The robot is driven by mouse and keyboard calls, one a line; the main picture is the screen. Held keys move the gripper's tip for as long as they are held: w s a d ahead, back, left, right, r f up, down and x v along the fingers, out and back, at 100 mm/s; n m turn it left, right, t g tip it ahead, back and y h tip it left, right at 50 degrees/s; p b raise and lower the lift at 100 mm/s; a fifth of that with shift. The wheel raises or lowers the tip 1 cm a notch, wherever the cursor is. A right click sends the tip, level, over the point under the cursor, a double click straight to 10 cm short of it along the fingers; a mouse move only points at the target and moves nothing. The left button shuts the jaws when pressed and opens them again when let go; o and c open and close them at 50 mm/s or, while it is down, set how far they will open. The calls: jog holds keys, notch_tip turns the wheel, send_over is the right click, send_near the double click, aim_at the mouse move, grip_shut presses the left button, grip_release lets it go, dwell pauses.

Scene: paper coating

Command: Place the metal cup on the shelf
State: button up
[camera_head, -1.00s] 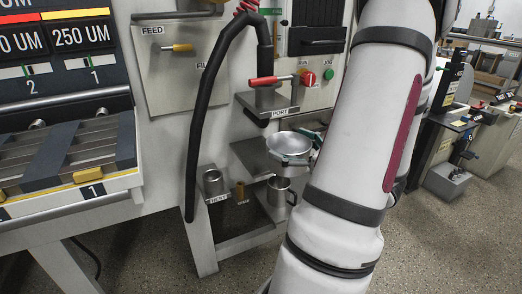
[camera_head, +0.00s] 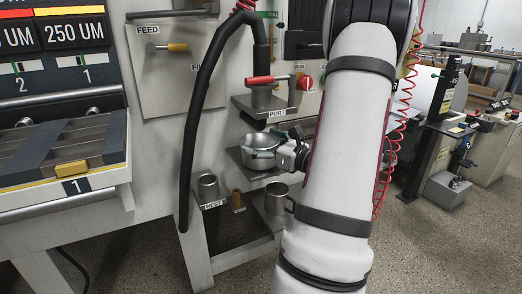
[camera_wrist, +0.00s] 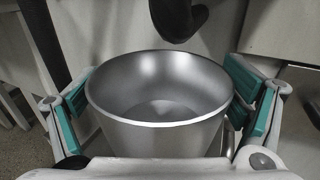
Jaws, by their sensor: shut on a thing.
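The wide, empty metal cup (camera_head: 262,158) is upright below the port nozzle, at the level of the upper shelf (camera_head: 236,154). I cannot tell whether its base touches the shelf. My gripper (camera_head: 266,153) comes from the right and is shut on the cup. In the wrist view the cup (camera_wrist: 160,128) fills the middle, and my gripper (camera_wrist: 165,100) has its teal pads on either side of it. My arm hides part of the shelf's right side.
The port nozzle (camera_head: 262,110) hangs close above the cup. A small metal cup (camera_head: 208,187) stands on a ledge below left. Another metal cup (camera_head: 276,198) stands on the lower shelf, near a brown peg (camera_head: 238,200). A black hose (camera_head: 190,130) hangs at left.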

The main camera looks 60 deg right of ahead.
jog(key=shift+f, duration=0.25)
jog(key=shift+f, duration=0.15)
jog(key=o, duration=0.9)
jog(key=shift+s+r, duration=0.1)
jog(key=shift+r, duration=0.15)
jog(key=s+p, duration=0.1)
jog(key=s, duration=0.3)
jog(key=s+a+p, duration=0.1)
jog(key=s, duration=0.2)
jog(key=s+a+p, duration=0.1)
jog(key=s, duration=0.3)
jog(key=shift+s+p, duration=0.3)
jog(key=shift+s, duration=0.05)
jog(key=shift+s, duration=0.1)
